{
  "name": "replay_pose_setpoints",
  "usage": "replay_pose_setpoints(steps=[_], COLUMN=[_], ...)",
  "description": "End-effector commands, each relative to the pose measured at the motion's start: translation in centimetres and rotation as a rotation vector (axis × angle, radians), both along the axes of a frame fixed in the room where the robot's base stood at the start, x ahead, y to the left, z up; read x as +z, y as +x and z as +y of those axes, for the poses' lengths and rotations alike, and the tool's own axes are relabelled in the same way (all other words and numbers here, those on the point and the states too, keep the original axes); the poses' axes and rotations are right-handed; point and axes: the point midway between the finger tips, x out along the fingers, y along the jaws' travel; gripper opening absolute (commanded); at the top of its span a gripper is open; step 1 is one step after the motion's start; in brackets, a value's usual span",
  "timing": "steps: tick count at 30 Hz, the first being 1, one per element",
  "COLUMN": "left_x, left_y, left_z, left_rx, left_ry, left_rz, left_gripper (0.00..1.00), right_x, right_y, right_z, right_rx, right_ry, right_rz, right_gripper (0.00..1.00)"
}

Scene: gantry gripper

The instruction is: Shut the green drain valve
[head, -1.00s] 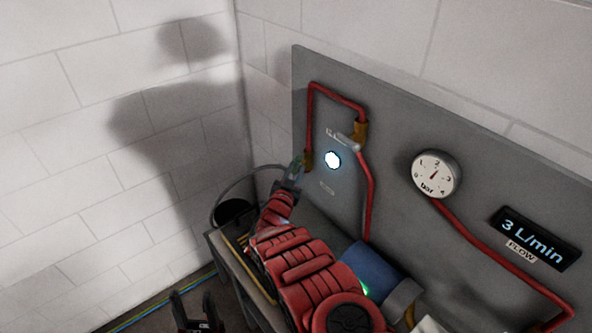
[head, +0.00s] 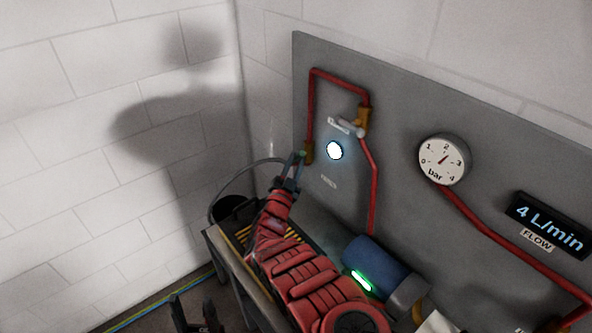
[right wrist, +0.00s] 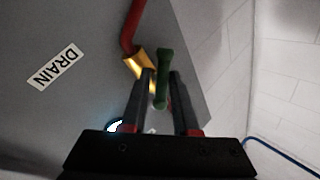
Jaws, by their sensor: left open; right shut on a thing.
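The green drain valve handle (right wrist: 163,78) is a short green lever in front of a brass valve body (right wrist: 138,66) on a red pipe. A DRAIN label (right wrist: 54,68) is on the grey panel beside it. In the right wrist view the handle lies between the two fingers of my right gripper (right wrist: 161,90), which is shut on it. In the head view my right gripper (head: 294,168) is at the panel's left edge, by the brass valve (head: 309,152), and mostly hides the handle. My left gripper (head: 193,312) is open and empty at the bottom edge, far from the valve.
The grey panel carries a grey-handled valve (head: 346,128), a lit white lamp (head: 334,150), a bar gauge (head: 443,160) and a flow display (head: 547,225) reading 4 L/min. A black bucket (head: 225,208) is at left.

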Motion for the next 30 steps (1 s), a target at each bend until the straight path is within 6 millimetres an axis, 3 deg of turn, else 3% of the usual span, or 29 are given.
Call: replay_pose_setpoints(steps=[1, 3, 12, 30], left_x=[-1.4, -2.2, -4.2, -4.7], left_y=[0.0, 0.0, 0.0, 0.0], left_z=[0.0, 0.0, 0.0, 0.0], left_rx=[0.000, 0.000, 0.000, 0.000], left_ry=[0.000, 0.000, 0.000, 0.000], left_rz=[0.000, 0.000, 0.000, 0.000], left_gripper=[0.53, 0.53, 0.53, 0.53], right_x=[-0.6, -0.4, 0.0, 0.2], right_y=[0.1, 0.2, 0.3, 0.3], right_z=[-0.1, 0.0, 0.0, 0.1], right_rx=[-0.002, 0.000, -0.001, 0.000], right_ry=[0.021, 0.051, 0.116, 0.139], right_rz=[-0.034, -0.073, -0.165, -0.197], right_gripper=[0.00, 0.00, 0.00, 0.00])
